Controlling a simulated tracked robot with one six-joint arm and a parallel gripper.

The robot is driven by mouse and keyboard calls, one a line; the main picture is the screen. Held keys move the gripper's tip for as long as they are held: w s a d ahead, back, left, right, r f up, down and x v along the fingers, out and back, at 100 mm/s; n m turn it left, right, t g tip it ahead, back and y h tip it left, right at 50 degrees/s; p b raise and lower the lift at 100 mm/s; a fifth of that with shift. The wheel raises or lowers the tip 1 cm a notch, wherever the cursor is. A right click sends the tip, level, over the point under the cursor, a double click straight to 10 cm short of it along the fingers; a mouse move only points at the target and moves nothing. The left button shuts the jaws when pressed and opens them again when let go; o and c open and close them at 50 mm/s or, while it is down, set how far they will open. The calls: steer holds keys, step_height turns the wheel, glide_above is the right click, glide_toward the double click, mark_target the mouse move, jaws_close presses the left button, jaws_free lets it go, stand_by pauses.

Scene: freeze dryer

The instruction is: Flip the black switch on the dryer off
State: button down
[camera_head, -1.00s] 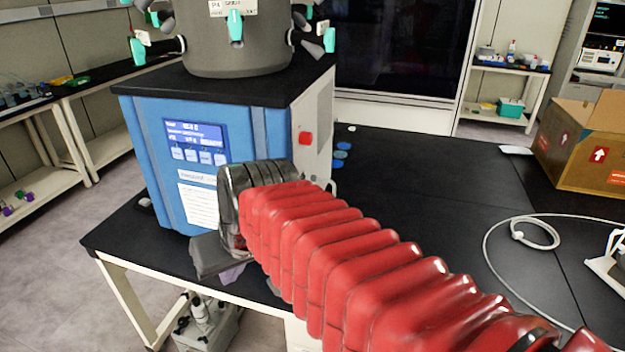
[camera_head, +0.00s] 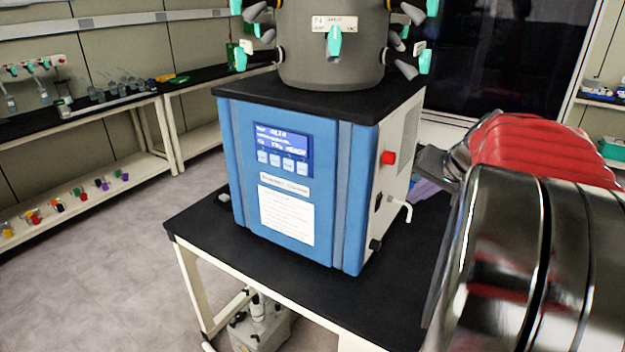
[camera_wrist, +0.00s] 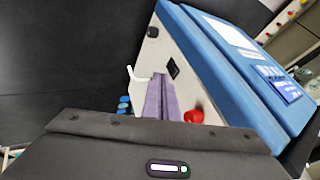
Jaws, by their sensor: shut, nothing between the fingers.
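The blue dryer (camera_head: 345,200) stands on a black bench top, its right side panel pale. The black switch (camera_wrist: 174,69) is on that panel in the wrist view. In the head view the switch (camera_head: 378,202) shows as a small dark patch below a red button (camera_head: 388,158). My gripper (camera_wrist: 159,78), with purple fingers, is shut and empty. In the wrist view its tips lie just left of the switch, with the red button (camera_wrist: 194,116) to their lower right. I cannot tell whether the tips touch the panel. In the head view the gripper (camera_head: 424,190) is right of the dryer, partly hidden by my arm.
A white bent spout (camera_head: 402,208) sticks out of the side panel near the switch, and a black knob (camera_head: 375,246) sits lower down. The spout (camera_wrist: 136,76) is left of my fingers in the wrist view. The black bench top (camera_head: 215,240) is clear before the dryer.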

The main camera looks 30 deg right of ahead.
steer(key=shift+s+d, duration=0.2)
steer(key=shift+d, duration=0.35)
steer(key=shift+s+d, duration=0.15)
steer(key=shift+d, duration=0.4)
glide_toward(380, 203)
steer(key=shift+s+d+x, duration=0.1)
steer(key=shift+d+x, duration=0.1)
steer(key=shift+x, duration=0.75)
steer(key=shift+s+d+x, duration=0.1)
steer(key=shift+d+x, duration=0.05)
steer(key=shift+x, duration=0.8)
steer(key=shift+s+d+x, duration=0.15)
steer(key=shift+d+x, duration=0.05)
steer(key=shift+x, duration=0.8)
steer(key=shift+f, duration=0.15)
